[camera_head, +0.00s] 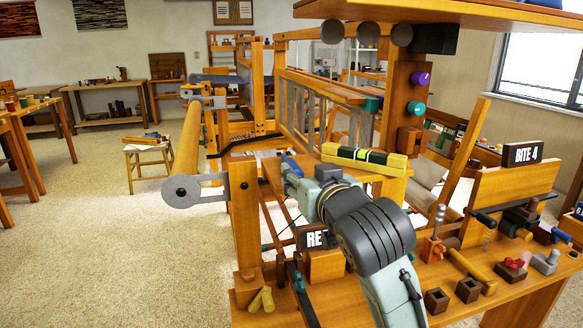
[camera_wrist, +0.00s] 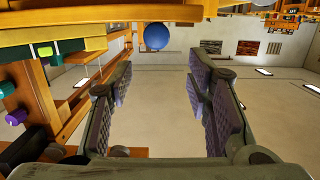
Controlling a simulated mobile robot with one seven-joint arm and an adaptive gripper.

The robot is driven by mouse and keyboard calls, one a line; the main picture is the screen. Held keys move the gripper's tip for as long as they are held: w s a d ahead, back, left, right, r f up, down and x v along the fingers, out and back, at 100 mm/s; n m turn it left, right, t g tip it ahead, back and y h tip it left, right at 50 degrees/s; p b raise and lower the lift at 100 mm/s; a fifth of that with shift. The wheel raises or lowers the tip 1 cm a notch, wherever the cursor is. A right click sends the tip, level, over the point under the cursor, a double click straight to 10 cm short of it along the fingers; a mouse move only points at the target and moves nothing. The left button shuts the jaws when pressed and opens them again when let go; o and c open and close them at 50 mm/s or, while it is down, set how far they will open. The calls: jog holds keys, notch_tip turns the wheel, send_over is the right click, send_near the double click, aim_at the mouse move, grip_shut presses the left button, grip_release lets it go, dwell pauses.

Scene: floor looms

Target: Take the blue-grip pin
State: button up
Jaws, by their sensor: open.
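My gripper (camera_wrist: 157,82) is open and empty. The blue grip lies ahead, in line with the gap between the fingers and apart from them. The pin's shaft is hidden. In the head view a small blue piece (camera_head: 291,166) shows at the far end of my arm; I cannot tell whether it is the same grip. My fingers are mostly hidden there behind my wrist.
Purple (camera_head: 420,79) and teal (camera_head: 414,108) knobs sit on the loom post. A yellow level (camera_head: 364,159) lies on a loom beam behind my arm. The bench (camera_head: 395,306) at front right carries small blocks and tools. Open floor (camera_head: 130,240) lies left.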

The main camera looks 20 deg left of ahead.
aim_at(292, 162)
jog(key=x, duration=0.5)
jog(key=shift+d+f+p, duration=0.2)
jog(key=shift+d+p, duration=0.05)
jog(key=shift+p, duration=0.1)
jog(key=shift+p+x, duration=0.85)
jog(key=shift+x, duration=2.05)
jog(key=shift+c, duration=0.6)
grip_shut()
